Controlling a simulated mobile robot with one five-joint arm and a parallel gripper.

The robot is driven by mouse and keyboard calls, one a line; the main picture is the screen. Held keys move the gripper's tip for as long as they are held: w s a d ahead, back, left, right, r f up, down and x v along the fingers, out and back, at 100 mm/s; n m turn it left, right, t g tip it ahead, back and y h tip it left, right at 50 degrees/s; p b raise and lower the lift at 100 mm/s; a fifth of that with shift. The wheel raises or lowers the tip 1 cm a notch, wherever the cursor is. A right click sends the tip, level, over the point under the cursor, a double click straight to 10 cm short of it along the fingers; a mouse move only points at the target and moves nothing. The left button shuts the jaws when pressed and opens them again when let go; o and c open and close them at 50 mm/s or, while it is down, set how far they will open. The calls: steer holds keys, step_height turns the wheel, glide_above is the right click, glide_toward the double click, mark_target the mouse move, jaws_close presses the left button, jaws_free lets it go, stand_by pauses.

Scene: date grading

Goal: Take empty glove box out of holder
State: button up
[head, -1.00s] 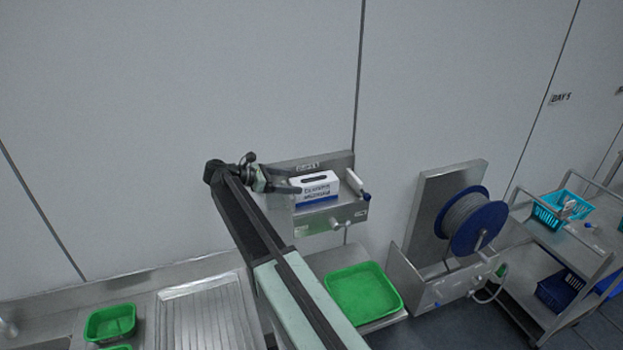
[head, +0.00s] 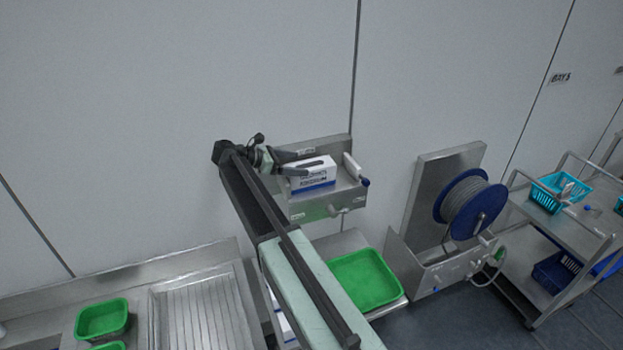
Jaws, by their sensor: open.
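The glove box (head: 313,181), white with a blue lower band and dark lettering, sits in the steel wall holder (head: 335,204). A dark slot shows on its top. My gripper (head: 303,167) reaches in from the left and is open. Its fingers are at the left end and top of the box, one finger overlapping the top in the picture. I cannot tell whether they touch it. The box's lower part is behind the holder's front.
A white cylinder with a blue end (head: 354,168) is at the holder's right. A green tray (head: 364,280) lies below. A hose reel (head: 469,206) and a trolley (head: 565,238) stand to the right. A sink counter (head: 190,262) with a green tub (head: 102,318) is at left.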

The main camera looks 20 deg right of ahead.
mark_target(309, 165)
steer(key=b+x, duration=0.2)
steer(key=x, duration=0.3)
steer(key=shift+d+f, duration=0.1)
steer(key=shift+d, duration=0.35)
steer(key=c, duration=1.4)
